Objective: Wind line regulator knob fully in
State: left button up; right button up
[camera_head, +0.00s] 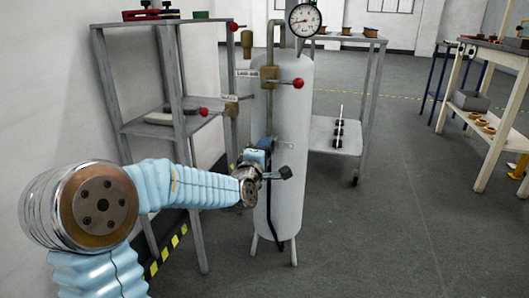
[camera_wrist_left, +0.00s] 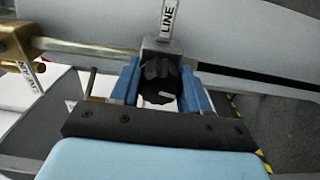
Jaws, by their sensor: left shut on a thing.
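The line regulator knob (camera_wrist_left: 160,82) is a dark, ridged knob below a grey block with a tag marked LINE (camera_wrist_left: 168,18) in the left wrist view. My left gripper (camera_wrist_left: 162,92) has its two blue fingers shut on the knob, one on each side. In the head view, my left arm reaches in from the left and my left gripper (camera_head: 258,157) is at the front of the grey upright tank (camera_head: 285,205). The knob is hidden there by my wrist and gripper. My right gripper is in neither view.
Brass fittings and red-knobbed levers (camera_head: 298,82) stick out around the tank, with a pressure gauge (camera_head: 304,20) on top. A grey shelf rack (camera_head: 150,128) stands close on the left. A wooden workbench (camera_head: 492,60) is at the right.

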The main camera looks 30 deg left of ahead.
pick_arm(q)
jog(key=m, duration=0.4)
jog(key=shift+d+f+m, duration=0.15)
jog(key=shift+m, duration=0.25)
jog(key=m, duration=0.4)
jog(key=shift+f+m, duration=0.1)
jog(key=shift+m, duration=0.2)
jog(key=m, duration=0.4)
jog(key=shift+m, duration=0.3)
jog(key=m, duration=0.4)
jog(key=shift+f, duration=0.1)
jog(key=m, duration=0.5)
jog(key=m+p, duration=0.1)
jog(key=m, duration=0.1)
jog(key=shift+s+a+m, duration=0.1)
jog(key=shift+a+m, duration=0.1)
jog(key=shift+m, duration=0.1)
jog(key=m+p, duration=0.1)
jog(key=m, duration=0.3)
jog(key=shift+a, duration=0.1)
jog(key=shift+m+p, duration=0.5)
jog(key=shift+m, duration=1.5)
jog(key=shift+a, duration=0.1)
